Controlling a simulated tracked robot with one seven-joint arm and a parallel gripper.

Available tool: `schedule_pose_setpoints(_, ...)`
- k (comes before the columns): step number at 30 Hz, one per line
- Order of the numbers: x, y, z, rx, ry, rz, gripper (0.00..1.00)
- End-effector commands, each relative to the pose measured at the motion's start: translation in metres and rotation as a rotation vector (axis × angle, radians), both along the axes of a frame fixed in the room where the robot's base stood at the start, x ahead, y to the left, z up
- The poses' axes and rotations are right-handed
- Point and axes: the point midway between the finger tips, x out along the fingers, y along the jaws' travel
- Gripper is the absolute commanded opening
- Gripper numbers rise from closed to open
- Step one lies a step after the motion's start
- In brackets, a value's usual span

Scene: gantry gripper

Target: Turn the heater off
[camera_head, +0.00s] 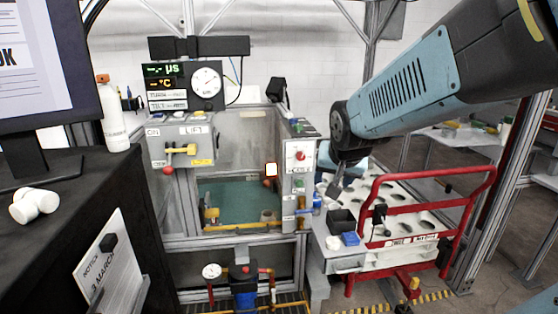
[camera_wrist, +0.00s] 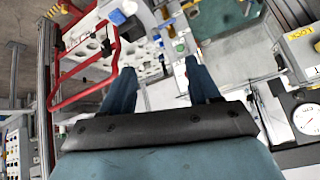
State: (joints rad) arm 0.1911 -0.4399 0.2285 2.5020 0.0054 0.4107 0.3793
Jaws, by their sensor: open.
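A white control box (camera_head: 300,156) with a red round knob (camera_head: 300,155) is on the right post of the tank frame in the head view. A grey box with a yellow-handled lever (camera_head: 180,149) and a "LIFT" label is on the left post. No label reading "heater" is legible, so I cannot tell which control is the heater's. A small bright orange-white glow (camera_head: 271,169) shows over the tank. My gripper (camera_head: 338,184) hangs right of the white box, apart from it. In the wrist view my gripper (camera_wrist: 160,67) has its two fingers spread with nothing between them.
The open tank (camera_head: 235,192) holds greenish liquid. A red-railed cart (camera_head: 405,225) with a holed white top stands right, below my gripper. Its red rail (camera_wrist: 112,45) shows in the wrist view. A dial gauge (camera_head: 206,82) is above the tank. A dark desk with a monitor (camera_head: 45,70) is left.

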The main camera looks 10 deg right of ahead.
Motion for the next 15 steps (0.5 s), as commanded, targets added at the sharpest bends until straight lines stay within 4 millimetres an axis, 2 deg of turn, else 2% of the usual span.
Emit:
schedule_pose_setpoints(1, 0.015, 0.001, -0.011, 0.025, -0.014, -0.030, 0.61)
schedule_pose_setpoints(6, 0.061, 0.007, -0.038, 0.138, -0.090, -0.124, 0.61)
schedule_pose_setpoints(15, 0.126, 0.018, -0.086, 0.419, -0.220, -0.282, 0.61)
